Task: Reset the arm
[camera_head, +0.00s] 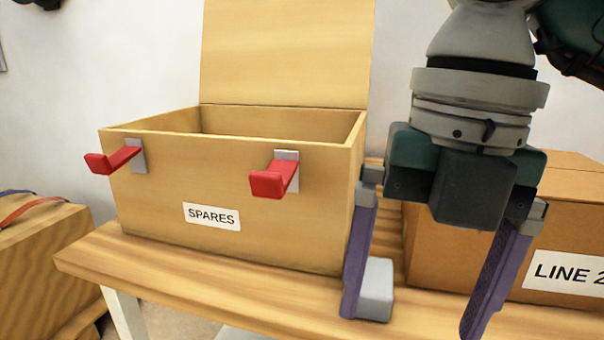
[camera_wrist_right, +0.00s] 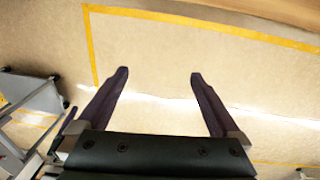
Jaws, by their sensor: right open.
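My right gripper (camera_head: 415,315) hangs down on the right of the head view, its two purple fingers spread wide with nothing held between them. It also shows in the right wrist view (camera_wrist_right: 160,80), open and empty over bare floor. In the head view it is in front of the wooden table and partly covers the box behind it. My left gripper is not in either view.
An open wooden box (camera_head: 150,195) labelled SPARES, with two red hooks, stands on the table (camera_head: 220,285). A small white block (camera_head: 376,290) shows beside a finger. A cardboard LINE box (camera_head: 425,240) is at right. Yellow lines (camera_wrist_right: 93,50) mark the floor.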

